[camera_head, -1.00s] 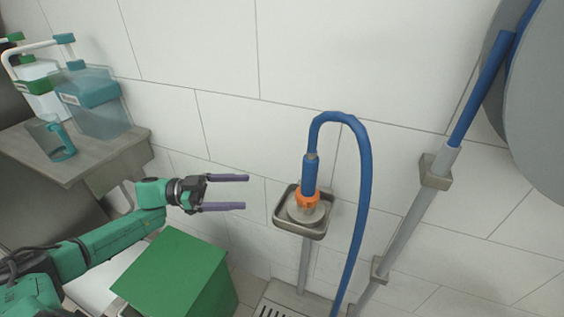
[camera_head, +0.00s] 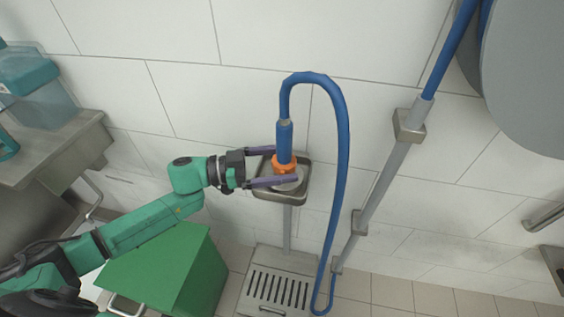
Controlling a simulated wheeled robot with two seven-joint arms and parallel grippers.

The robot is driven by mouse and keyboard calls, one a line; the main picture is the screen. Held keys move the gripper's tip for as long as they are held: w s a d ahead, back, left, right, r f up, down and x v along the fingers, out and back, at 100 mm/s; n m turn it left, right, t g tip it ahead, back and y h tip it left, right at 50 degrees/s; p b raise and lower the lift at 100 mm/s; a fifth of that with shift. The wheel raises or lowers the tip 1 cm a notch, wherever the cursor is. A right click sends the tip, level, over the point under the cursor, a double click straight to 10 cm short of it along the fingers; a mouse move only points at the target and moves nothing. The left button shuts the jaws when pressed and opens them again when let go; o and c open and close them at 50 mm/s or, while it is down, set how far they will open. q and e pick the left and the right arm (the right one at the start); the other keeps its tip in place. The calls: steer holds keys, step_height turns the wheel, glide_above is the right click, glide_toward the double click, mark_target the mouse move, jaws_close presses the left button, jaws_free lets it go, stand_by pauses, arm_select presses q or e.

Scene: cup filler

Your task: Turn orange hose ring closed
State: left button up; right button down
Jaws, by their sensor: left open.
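The orange hose ring (camera_head: 284,164) sits at the lower end of the blue hose nozzle (camera_head: 285,139), above a pale round cap in a square metal tray (camera_head: 269,195). The nozzle stands upright and the blue hose (camera_head: 343,150) loops over from its top and hangs down to the right. My left gripper (camera_head: 286,166) reaches in from the left, with one purple finger behind the ring and one in front of it. Its fingers are apart, around the ring; whether either touches it I cannot tell. My right gripper is not in view.
A green box (camera_head: 165,268) stands below my left arm. A steel counter (camera_head: 50,140) with a teal-topped container (camera_head: 35,95) is at the left. A metal floor grate (camera_head: 278,290) lies under the tray. A grey pipe (camera_head: 385,180) runs along the tiled wall at the right.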

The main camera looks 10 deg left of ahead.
arm_select(q)
steer(key=shift+d, duration=0.1)
steer(key=c, duration=1.4)
steer(key=shift+o, duration=0.2)
steer(key=shift+w+m+g+h, duration=0.15)
steer(key=shift+m+g+h, duration=0.15)
steer(key=shift+m+g, duration=0.7)
steer(key=shift+g, duration=0.5)
steer(key=o, duration=1.4)
steer(key=shift+c, duration=0.2)
